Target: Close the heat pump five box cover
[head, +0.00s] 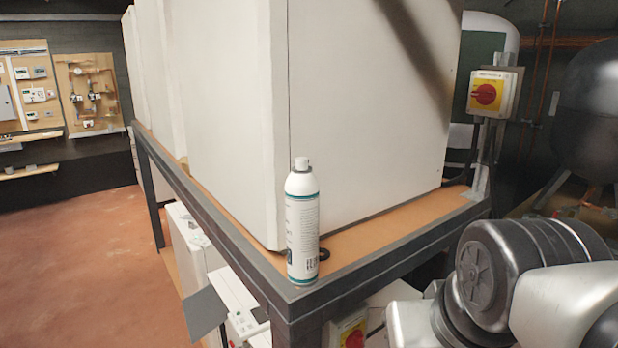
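A large white cabinet (345,110) stands on a dark-framed shelf with a wooden top; no number is readable on it. Below the shelf is a lower white unit (190,250), partly hidden by the frame. A grey flat flap (205,312) sticks out at an angle from its front, beside a white panel (240,302) with small details. The flap looks like an open cover, but I cannot tell which heat pump it belongs to. My arm shows at the lower right; my gripper is out of view.
A spray can (302,222) stands upright on the shelf's front corner. The shelf's dark frame (380,265) juts toward me. A red-yellow switch (487,94) is at right; another (352,334) sits below the shelf. The reddish floor (75,250) at left is clear.

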